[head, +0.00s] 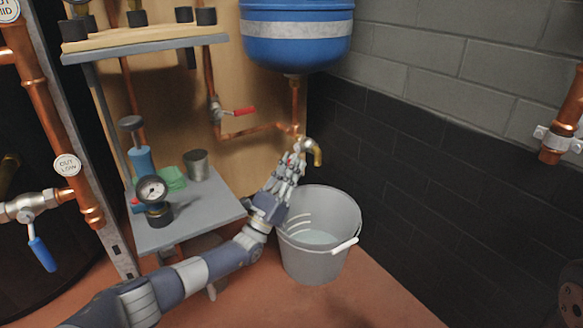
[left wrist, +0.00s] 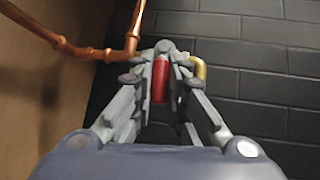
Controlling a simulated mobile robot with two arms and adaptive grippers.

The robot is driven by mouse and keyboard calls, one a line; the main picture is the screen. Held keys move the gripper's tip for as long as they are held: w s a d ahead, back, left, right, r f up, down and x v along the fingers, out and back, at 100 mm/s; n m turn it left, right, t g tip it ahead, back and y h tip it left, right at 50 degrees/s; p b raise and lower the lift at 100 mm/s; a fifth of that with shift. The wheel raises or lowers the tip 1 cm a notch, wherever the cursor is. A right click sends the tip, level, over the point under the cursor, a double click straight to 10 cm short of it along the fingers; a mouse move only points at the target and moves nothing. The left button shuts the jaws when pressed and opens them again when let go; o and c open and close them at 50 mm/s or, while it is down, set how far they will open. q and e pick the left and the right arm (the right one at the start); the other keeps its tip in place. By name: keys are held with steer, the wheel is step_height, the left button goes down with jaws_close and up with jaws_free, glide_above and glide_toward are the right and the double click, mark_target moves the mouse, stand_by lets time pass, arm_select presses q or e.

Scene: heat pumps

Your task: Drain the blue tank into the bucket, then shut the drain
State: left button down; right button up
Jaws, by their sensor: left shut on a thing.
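The blue tank (head: 297,45) hangs on the wall, with a copper pipe (head: 295,100) running down from its underside. Low on this pipe is the drain, whose brass spout (head: 317,154) bends down above the grey bucket (head: 315,262). The spout also shows in the left wrist view (left wrist: 200,72). My left gripper (head: 293,163) is at the drain, shut on its red handle (left wrist: 160,80), which lies between the fingers. A pale, water-like surface shows inside the bucket. I cannot tell whether water is running from the spout. My right gripper is out of view.
A grey shelf (head: 205,212) left of the bucket holds a pressure gauge (head: 153,190), a cup (head: 196,164) and a green item. A red-handled valve (head: 238,112) sits on a side pipe. A dark brick wall (head: 430,170) stands at right.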

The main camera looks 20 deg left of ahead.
arm_select(q)
steer(key=c, duration=1.6)
jaws_free()
steer(key=shift+n, duration=0.3)
